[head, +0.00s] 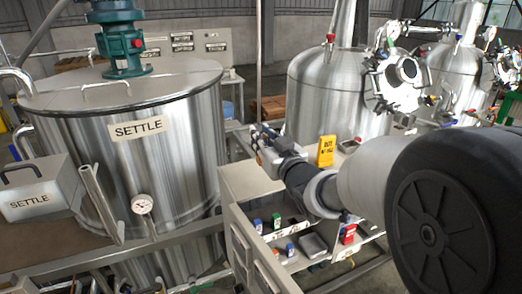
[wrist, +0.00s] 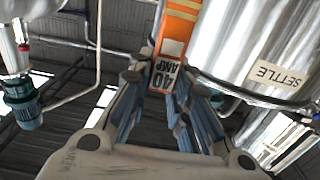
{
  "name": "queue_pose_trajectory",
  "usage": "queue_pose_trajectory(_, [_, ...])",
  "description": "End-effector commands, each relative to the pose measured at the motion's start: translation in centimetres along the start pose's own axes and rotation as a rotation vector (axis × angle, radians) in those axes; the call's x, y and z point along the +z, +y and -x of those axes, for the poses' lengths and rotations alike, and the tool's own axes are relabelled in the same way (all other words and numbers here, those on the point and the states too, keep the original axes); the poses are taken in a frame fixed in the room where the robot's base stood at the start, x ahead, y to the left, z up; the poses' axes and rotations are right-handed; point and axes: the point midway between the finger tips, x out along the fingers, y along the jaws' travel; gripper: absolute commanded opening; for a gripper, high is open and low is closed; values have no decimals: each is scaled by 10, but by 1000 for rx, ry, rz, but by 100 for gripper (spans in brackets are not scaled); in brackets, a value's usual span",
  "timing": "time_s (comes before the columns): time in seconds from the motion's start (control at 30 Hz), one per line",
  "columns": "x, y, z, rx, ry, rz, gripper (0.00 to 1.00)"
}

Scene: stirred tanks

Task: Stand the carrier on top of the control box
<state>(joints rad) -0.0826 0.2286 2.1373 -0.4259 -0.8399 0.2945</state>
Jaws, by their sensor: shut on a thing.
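My gripper (wrist: 162,92) is shut on an orange and white carrier (wrist: 176,30) marked 40 AMP, which extends beyond the fingertips in the wrist view. In the head view my gripper (head: 262,137) is small, above the bench and right of the large SETTLE tank; I cannot make out the carrier there. A grey box (head: 42,190) labelled SETTLE, with a dark handle on top, is at the far left in front of that tank. It looks like the control box. It is well apart from my gripper.
The steel SETTLE tank (head: 180,165) with its green motor (head: 120,45) stands between the box and my gripper. A pipe and a dial (head: 142,204) are right of the box. A yellow sign (head: 326,151) and several small items are on the bench (head: 245,183).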

Motion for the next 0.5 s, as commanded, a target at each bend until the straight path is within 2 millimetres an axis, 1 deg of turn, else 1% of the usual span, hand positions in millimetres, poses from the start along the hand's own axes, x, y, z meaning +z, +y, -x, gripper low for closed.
queue_pose_trajectory(0.03, [6,0,0,0,1,-1,0])
queue_pose_trajectory(0.23, [19,0,0,-1,0,0,0])
queue_pose_trajectory(0.4, [46,0,0,0,-2,-1,0])
queue_pose_trajectory(0.5, [55,0,0,0,0,-1,0])
